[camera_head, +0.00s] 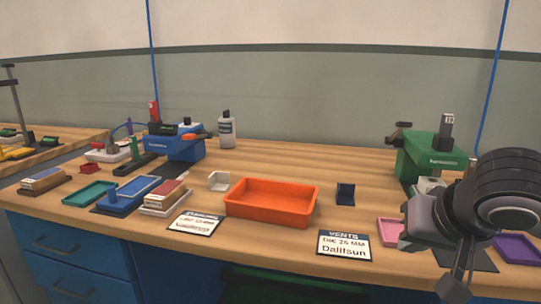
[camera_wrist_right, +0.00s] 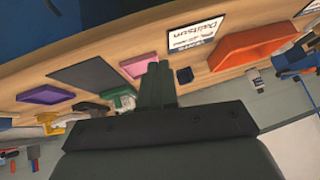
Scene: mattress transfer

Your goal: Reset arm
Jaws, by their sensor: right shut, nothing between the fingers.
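My right arm comes in at the right of the head view, in front of the workbench (camera_head: 330,167). My right gripper (camera_head: 455,287) hangs in front of the bench edge, pointing down, with its tip near the bottom of the picture. In the right wrist view my gripper (camera_wrist_right: 158,80) shows its fingers shut together with nothing between them. The bench appears tilted there, beyond the fingers. My left gripper is in neither view.
An orange tray (camera_head: 271,218) stands at the middle front of the bench, with label cards beside it. A pink tray (camera_head: 389,232) and purple tray (camera_head: 517,249) lie near my right arm. A green machine (camera_head: 428,158) stands behind it. Blue drawers (camera_head: 75,260) are below left.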

